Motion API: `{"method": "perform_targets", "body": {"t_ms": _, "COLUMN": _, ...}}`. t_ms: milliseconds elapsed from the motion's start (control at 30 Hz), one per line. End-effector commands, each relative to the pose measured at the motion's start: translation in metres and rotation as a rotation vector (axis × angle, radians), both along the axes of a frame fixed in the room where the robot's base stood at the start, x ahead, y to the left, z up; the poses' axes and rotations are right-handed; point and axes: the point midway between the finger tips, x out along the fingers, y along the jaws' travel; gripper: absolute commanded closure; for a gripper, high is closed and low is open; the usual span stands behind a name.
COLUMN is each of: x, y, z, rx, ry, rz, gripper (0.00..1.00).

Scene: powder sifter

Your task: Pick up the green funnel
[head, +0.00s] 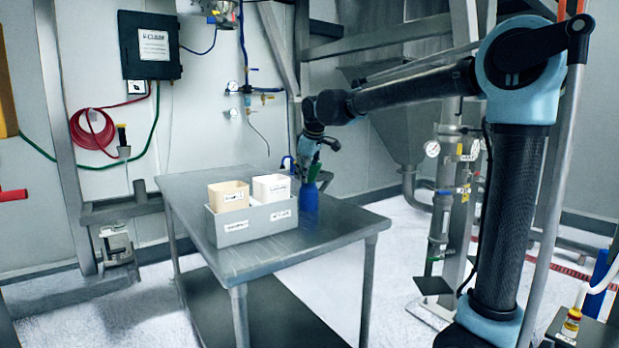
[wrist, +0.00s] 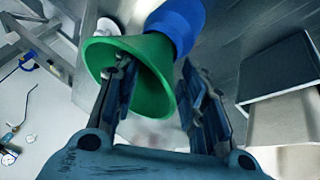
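The green funnel (wrist: 153,53) shows in the wrist view with its wide mouth towards the camera. My gripper (wrist: 155,66) is open, its fingers spread. The left finger overlaps the funnel's mouth and the right finger lies just outside the right rim. I cannot tell whether either finger touches the funnel. A blue rounded object (wrist: 178,22) sits behind the funnel. In the head view, my gripper (head: 309,172) is over the table's right part, above the blue object (head: 308,205); I cannot make out the funnel there.
The grey metal table (head: 255,257) carries a grey caddy (head: 262,215) with a cream container (head: 228,194) and a white container (head: 271,187), left of my gripper. The table's front right is clear. Metal pipework (head: 445,190) stands to the right.

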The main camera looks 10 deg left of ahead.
Motion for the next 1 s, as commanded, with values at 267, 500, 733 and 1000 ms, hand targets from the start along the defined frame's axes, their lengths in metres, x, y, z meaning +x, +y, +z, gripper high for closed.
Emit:
{"method": "perform_targets", "body": {"t_ms": 267, "x": 0.002, "y": 0.0, "z": -0.003, "rx": 0.0, "ry": 0.0, "rz": -0.001, "gripper": 0.61}}
{"method": "perform_targets", "body": {"t_ms": 500, "x": 0.002, "y": 0.0, "z": -0.003, "rx": -0.001, "ry": 0.0, "rz": -0.002, "gripper": 1.0}}
{"method": "perform_targets", "body": {"t_ms": 733, "x": 0.002, "y": 0.0, "z": -0.003, "rx": 0.0, "ry": 0.0, "rz": -0.002, "gripper": 1.0}}
{"method": "perform_targets", "body": {"t_ms": 1000, "x": 0.002, "y": 0.0, "z": 0.01, "rx": 0.0, "ry": 0.0, "rz": -0.002, "gripper": 1.0}}
